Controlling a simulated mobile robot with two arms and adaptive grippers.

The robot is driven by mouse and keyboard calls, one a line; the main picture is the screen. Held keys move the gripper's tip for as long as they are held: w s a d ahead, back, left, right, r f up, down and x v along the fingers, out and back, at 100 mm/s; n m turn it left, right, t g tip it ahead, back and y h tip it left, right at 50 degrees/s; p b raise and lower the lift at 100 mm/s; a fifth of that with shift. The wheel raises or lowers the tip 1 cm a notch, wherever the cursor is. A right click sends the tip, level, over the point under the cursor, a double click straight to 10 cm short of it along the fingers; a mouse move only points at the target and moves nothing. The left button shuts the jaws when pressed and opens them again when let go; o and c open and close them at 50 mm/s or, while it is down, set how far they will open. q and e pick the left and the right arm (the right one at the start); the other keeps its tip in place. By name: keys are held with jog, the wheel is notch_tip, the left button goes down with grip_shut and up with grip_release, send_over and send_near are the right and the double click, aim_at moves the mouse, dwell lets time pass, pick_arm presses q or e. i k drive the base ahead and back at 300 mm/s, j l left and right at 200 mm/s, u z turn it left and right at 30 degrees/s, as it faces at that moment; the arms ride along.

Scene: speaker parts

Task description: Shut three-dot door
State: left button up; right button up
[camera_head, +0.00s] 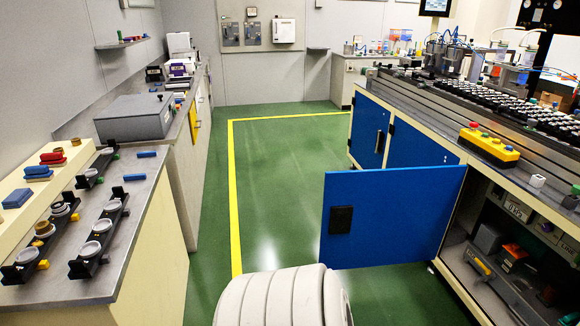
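A blue cabinet door (391,218) with a black handle plate (341,219) stands wide open at the right, swung out into the aisle from the long workbench. Its hinge side is at the cabinet front, and the compartment behind it is exposed. Two more blue doors, one with a dark handle (370,131) and one beside it (417,149), look flush with the cabinet front. Neither of my grippers is in view.
The open compartment holds an orange box (513,256) and other parts. A yellow button box (489,144) sits on the workbench (440,110). A left counter (140,215) holds black racks and parts. The green floor (285,180) between is clear, with a yellow line.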

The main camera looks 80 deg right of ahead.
aim_at(379, 216)
jog(key=l+z, duration=0.95)
jog(key=i+l+z, duration=0.2)
jog(key=z, duration=0.3)
jog(key=i+l+z, duration=0.25)
jog(key=i, duration=0.25)
jog(key=i+l+z, duration=0.2)
jog(key=i, duration=0.35)
jog(key=i+l+z, duration=0.25)
jog(key=i, duration=0.3)
jog(key=i+z, duration=0.3)
jog(key=z, duration=0.15)
jog(key=i+j+z, duration=0.2)
jog(key=z, duration=0.2)
jog(key=i+j+z, duration=0.2)
jog(key=z, duration=0.25)
jog(key=i+j+z, duration=0.1)
jog(key=z, duration=0.3)
jog(key=i+j+z, duration=0.2)
jog(key=z, duration=0.2)
jog(key=i+j+z, duration=0.1)
jog(key=z, duration=0.3)
jog(key=i+j+z, duration=0.1)
jog(key=j+z, duration=0.45)
jog(key=z, duration=0.25)
jog(key=i+j+z, duration=0.1)
jog(key=j+z, duration=0.9)
jog(key=i+j, duration=0.05)
